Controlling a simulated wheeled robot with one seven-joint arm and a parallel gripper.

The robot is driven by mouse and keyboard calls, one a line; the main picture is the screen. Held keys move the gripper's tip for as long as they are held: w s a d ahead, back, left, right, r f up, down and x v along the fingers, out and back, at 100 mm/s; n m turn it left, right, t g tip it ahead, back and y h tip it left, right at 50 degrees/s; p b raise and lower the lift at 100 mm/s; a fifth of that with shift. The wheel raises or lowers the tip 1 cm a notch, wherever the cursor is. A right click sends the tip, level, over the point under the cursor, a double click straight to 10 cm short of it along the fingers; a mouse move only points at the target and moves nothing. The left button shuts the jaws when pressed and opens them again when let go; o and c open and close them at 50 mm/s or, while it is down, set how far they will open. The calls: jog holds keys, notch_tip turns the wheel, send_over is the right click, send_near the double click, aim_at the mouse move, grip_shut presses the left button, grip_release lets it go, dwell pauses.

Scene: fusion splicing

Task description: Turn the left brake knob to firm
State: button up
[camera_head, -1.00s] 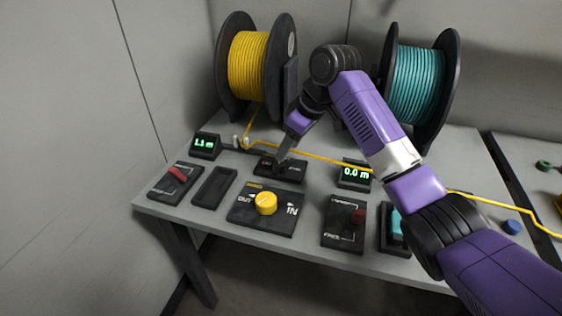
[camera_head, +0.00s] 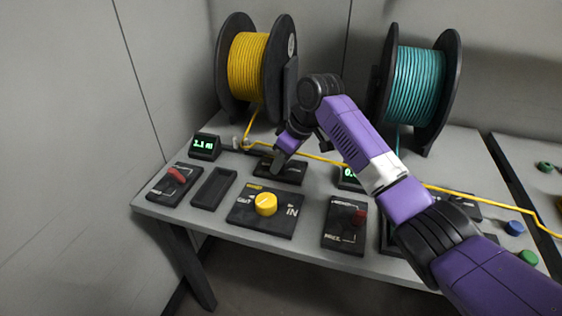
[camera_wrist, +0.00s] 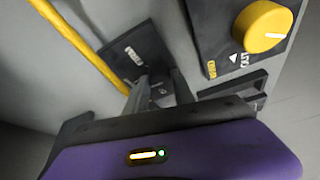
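A small black panel (camera_head: 296,172) with white lettering sits on the table in front of the yellow spool; it also shows in the wrist view (camera_wrist: 128,48). My gripper (camera_head: 277,164) points down over this panel, with its fingertips at or just above it. In the wrist view, grey fingers (camera_wrist: 158,95) reach to the panel's near part. No brake knob can be made out clearly; the fingers cover the panel's middle. I cannot tell whether the fingers are closed on a knob.
A black panel with a yellow knob (camera_head: 265,204) marked OUT and IN lies in front. A red lever (camera_head: 178,174) is at the left, another (camera_head: 360,217) at the right. Yellow cable (camera_head: 320,157) runs right from its spool (camera_head: 248,66). A teal spool (camera_head: 417,82) stands behind.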

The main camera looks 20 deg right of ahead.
grip_shut()
jog(key=shift+r+p, duration=0.15)
jog(key=shift+p, duration=0.4)
jog(key=shift+a+r+m+p, duration=0.15)
jog(key=shift+m+p, duration=0.55)
jog(key=shift+p, duration=0.3)
jog(key=m+p, duration=0.1)
jog(key=p, duration=0.1)
jog(key=m+h+p, duration=0.1)
jog(key=m+p, duration=0.1)
jog(key=p, duration=0.1)
jog(key=shift+s+a+t+h, duration=0.1)
jog(key=shift+t+h, duration=0.2)
jog(key=shift+t, duration=0.1)
jog(key=m+h+p, duration=0.1)
jog(key=m+p, duration=0.2)
jog(key=m, duration=0.1)
jog(key=shift+a+p, duration=0.1)
jog(key=shift+p, duration=0.3)
jog(key=shift+f+m+h+p, duration=0.25)
jog(key=shift+m+h+p, duration=0.6)
jog(key=shift+m, duration=0.95)
